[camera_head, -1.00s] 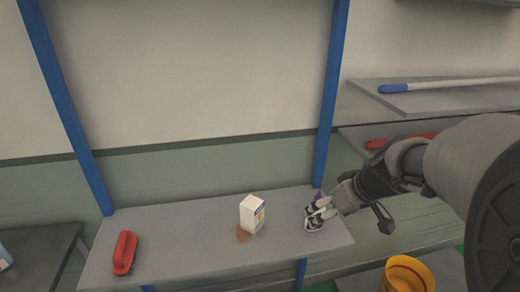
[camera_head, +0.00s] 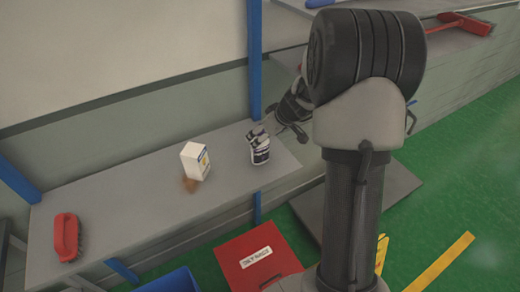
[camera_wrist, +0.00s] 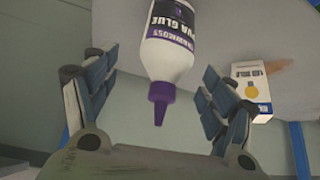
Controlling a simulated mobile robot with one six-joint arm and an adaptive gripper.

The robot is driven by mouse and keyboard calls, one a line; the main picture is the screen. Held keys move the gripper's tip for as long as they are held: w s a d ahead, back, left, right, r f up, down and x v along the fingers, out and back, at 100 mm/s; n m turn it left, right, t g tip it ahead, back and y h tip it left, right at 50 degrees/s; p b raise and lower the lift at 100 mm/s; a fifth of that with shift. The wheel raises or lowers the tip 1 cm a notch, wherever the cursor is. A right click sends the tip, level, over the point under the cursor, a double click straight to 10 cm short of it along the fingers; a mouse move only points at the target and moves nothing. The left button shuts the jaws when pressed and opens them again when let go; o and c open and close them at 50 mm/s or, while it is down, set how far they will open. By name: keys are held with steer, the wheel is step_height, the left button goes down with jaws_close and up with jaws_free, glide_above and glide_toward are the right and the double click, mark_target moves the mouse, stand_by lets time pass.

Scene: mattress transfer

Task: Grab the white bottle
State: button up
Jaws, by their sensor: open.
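The white bottle (camera_wrist: 168,52), labelled as glue with a purple nozzle, shows in the wrist view, its nozzle pointing toward my palm. Its far end is cut off at the top edge. My gripper (camera_wrist: 154,66) is open, with one finger on each side of the bottle and visible gaps to both.
A white carton (camera_head: 195,161) stands on the shelf (camera_head: 120,200) to the left of my gripper, and it also shows in the wrist view (camera_wrist: 252,88). A red brush (camera_head: 66,237) lies at the far left. A red box (camera_head: 258,262) is below the shelf.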

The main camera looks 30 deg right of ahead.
mark_target(256, 138)
steer(key=x, duration=0.5)
steer(key=shift+w+a, duration=0.4)
steer(key=shift+w, duration=0.1)
steer(key=c, duration=1.4)
steer(key=shift+o, duration=0.2)
steer(key=shift+r, duration=0.1)
